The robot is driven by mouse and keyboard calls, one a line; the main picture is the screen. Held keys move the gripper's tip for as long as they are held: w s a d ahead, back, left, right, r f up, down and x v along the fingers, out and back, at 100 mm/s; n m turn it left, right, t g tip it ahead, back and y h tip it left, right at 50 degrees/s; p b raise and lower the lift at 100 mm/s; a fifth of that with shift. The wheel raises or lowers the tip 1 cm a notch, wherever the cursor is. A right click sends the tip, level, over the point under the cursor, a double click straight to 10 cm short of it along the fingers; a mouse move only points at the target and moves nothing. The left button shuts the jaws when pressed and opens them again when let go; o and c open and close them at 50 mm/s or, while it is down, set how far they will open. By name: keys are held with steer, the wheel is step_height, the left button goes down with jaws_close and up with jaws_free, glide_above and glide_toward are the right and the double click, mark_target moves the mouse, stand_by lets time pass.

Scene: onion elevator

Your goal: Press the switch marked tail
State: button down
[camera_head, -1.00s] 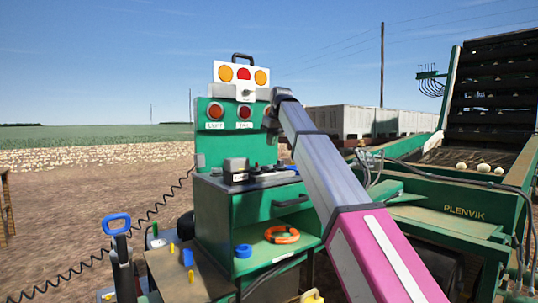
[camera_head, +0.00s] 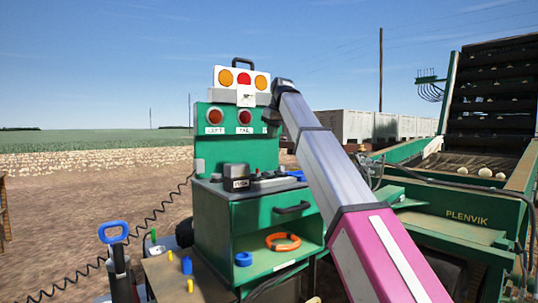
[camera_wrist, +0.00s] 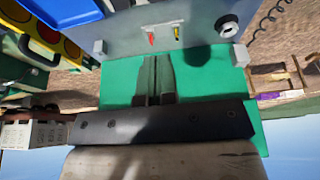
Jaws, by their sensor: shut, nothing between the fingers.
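A green control panel (camera_head: 265,150) stands in the middle of the head view. It carries two red round buttons or lamps. The left one (camera_head: 215,118) has a label that seems to read LEFT. The right one (camera_head: 244,118) has a small label (camera_head: 244,130) that looks like TAIL, though it is blurred. My arm reaches to the panel's upper right and covers that part. In the wrist view my gripper (camera_wrist: 158,98) is shut and empty before a green surface. Beyond it is a grey-blue face (camera_wrist: 120,28) with small red and yellow-white parts. Contact cannot be told.
A white board with two amber lamps and a red lamp (camera_head: 244,78) tops the panel. A green conveyor (camera_head: 470,215) stands right. Open field lies left.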

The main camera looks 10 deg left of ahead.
mark_target(267, 173)
steer(key=x, duration=1.4)
steer(key=shift+s+d+f, duration=0.1)
steer(key=shift+s+d, duration=0.25)
steer(key=shift+w+a+f, duration=0.1)
steer(key=shift+a+f, duration=0.05)
steer(key=shift+f, duration=0.2)
steer(key=shift+s+d+r, duration=0.15)
steer(key=shift+s+d, duration=0.4)
steer(key=shift+d, duration=0.15)
